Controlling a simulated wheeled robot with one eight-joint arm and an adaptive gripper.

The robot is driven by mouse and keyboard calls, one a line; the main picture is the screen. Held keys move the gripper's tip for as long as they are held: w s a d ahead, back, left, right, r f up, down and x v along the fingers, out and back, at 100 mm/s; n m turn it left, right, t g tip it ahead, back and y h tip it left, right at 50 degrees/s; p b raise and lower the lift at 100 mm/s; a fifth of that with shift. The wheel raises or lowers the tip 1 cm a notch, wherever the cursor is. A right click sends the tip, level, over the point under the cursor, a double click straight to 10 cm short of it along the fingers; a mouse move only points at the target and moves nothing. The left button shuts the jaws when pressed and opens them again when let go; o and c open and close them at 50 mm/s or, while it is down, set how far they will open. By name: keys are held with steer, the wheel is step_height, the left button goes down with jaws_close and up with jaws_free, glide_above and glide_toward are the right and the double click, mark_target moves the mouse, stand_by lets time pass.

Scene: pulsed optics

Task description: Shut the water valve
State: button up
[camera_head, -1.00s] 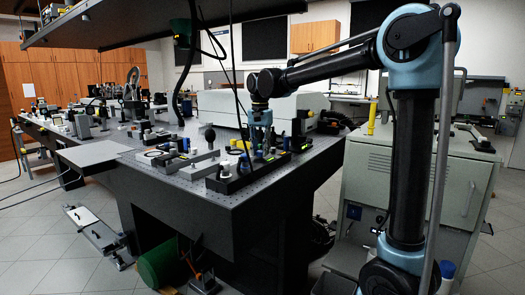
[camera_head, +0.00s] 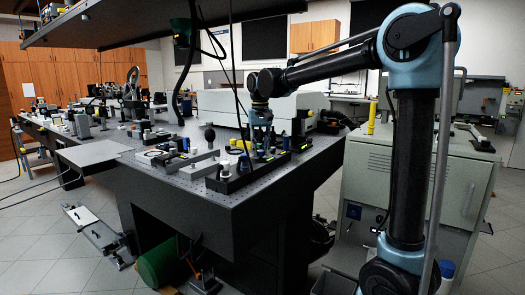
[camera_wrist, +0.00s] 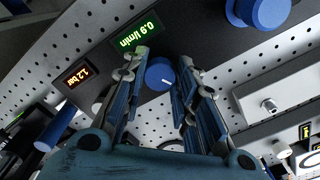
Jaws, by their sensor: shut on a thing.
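A blue round knob (camera_wrist: 160,74) with a white pointer line sits on a dark panel in the wrist view, apparently the water valve. My gripper (camera_wrist: 164,64) has one finger on each side of it and is shut on it. The pointer line slants across the knob's face. Beside it, a green display (camera_wrist: 136,34) reads 0.9 l/min and an orange display (camera_wrist: 82,74) reads 1.2 bar. In the head view my gripper (camera_head: 260,138) reaches down to a black box (camera_head: 232,182) near the table's front corner; the knob is too small to make out there.
Another blue knob (camera_wrist: 264,10) stands at the upper right of the wrist view, and a blue part (camera_wrist: 54,128) at the left. The perforated optical table (camera_head: 215,196) carries several mounts and blocks. A black cable hangs near my forearm. A shelf (camera_head: 150,22) overhangs the table.

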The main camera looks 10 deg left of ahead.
mark_target(261, 151)
steer(key=n, duration=1.2)
steer(key=shift+s, duration=0.1)
stand_by(0.4)
steer(key=o, duration=1)
steer(key=shift+o, duration=0.2)
steer(key=shift+r, duration=0.15)
step_height(261, 151, up, 12)
steer(key=shift+f, duration=0.2)
